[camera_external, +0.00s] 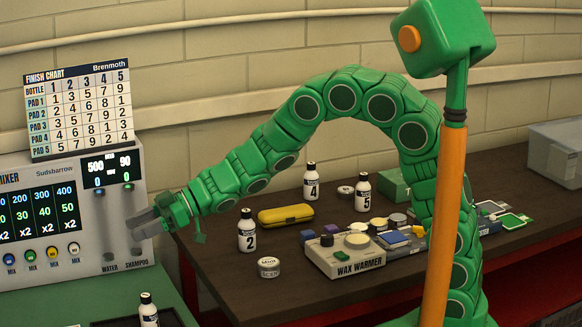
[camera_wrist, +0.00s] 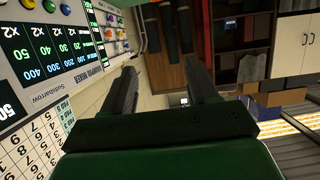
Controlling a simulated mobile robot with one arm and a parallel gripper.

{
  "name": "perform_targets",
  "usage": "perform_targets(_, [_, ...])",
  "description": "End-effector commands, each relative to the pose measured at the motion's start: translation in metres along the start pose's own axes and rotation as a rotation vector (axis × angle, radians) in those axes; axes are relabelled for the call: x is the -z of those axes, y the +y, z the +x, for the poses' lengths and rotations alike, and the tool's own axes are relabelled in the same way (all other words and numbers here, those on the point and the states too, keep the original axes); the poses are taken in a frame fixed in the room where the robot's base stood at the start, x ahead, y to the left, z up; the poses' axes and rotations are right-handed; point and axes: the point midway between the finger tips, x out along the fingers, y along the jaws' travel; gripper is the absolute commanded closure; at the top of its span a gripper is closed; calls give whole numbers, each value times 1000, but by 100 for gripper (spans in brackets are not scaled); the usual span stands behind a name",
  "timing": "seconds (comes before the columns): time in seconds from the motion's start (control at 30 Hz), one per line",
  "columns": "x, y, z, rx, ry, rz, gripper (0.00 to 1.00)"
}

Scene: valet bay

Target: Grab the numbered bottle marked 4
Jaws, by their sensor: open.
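A bottle marked 2 (camera_external: 247,231) stands at the bench's left front, and a bottle marked 5 (camera_external: 362,192) stands right of bottle 4. My gripper (camera_external: 140,236) is in front of the mixer at the left, well left of bottle 4 and apart from it. In the wrist view my gripper (camera_wrist: 163,85) shows two spread dark fingers with nothing between them. No bottle shows in the wrist view.
A yellow case (camera_external: 286,215) lies between bottles 2 and 4. The wax warmer (camera_external: 345,262) and several tins crowd the bench's middle. The mixer panel (camera_external: 60,215) and finish chart (camera_external: 78,108) stand at the left. Another bottle (camera_external: 148,312) stands at the bottom left.

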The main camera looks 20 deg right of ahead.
Motion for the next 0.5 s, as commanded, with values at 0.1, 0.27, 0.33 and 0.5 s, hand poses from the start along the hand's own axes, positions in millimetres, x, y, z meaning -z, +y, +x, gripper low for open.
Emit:
perform_targets(0.1, [24, 0, -7, 0, 4, -5, 41])
perform_targets(0.27, [37, 18, -23, -33, 6, 7, 41])
perform_targets(0.33, [35, 34, -32, -63, 7, 13, 41])
perform_targets(0.5, [29, 77, -62, -146, 10, 31, 41])
